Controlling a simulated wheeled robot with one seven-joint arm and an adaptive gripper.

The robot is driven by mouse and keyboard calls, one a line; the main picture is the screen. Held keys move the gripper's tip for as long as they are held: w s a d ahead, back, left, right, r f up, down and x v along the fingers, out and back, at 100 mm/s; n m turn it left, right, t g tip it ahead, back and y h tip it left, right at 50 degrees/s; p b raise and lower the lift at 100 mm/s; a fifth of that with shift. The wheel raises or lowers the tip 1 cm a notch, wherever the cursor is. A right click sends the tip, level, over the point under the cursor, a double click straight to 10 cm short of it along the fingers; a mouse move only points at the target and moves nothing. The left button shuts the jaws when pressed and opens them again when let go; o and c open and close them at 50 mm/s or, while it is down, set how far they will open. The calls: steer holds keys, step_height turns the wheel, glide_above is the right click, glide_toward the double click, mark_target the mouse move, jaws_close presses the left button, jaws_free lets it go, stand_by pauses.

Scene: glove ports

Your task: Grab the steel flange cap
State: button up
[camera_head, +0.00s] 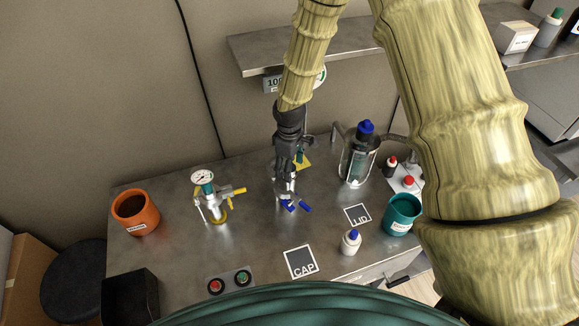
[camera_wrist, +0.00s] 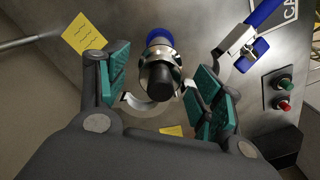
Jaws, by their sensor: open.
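A steel fitting with a black knob on top, which looks like the steel flange cap (camera_wrist: 161,58), stands between my gripper's fingers in the wrist view. A blue part shows beyond it, and a steel clamp with a blue handle (camera_wrist: 264,13) lies to its right. My gripper (camera_wrist: 160,85) is open, with one teal-padded finger on each side of the fitting. Gaps show between pads and steel. In the head view my gripper (camera_head: 286,168) points down over the steel fitting (camera_head: 288,187), partly hiding it. Blue handles show at its base.
A gauge fitting (camera_head: 212,199) and orange cup (camera_head: 136,213) stand left. A blue-capped bottle (camera_head: 357,158), teal cup (camera_head: 402,216) and small white bottle (camera_head: 350,242) stand right. The CAP mat (camera_head: 301,262) and LID mat (camera_head: 357,214) are empty. A button box (camera_head: 230,281) sits in front.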

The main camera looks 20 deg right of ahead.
steer(key=c, duration=1.3)
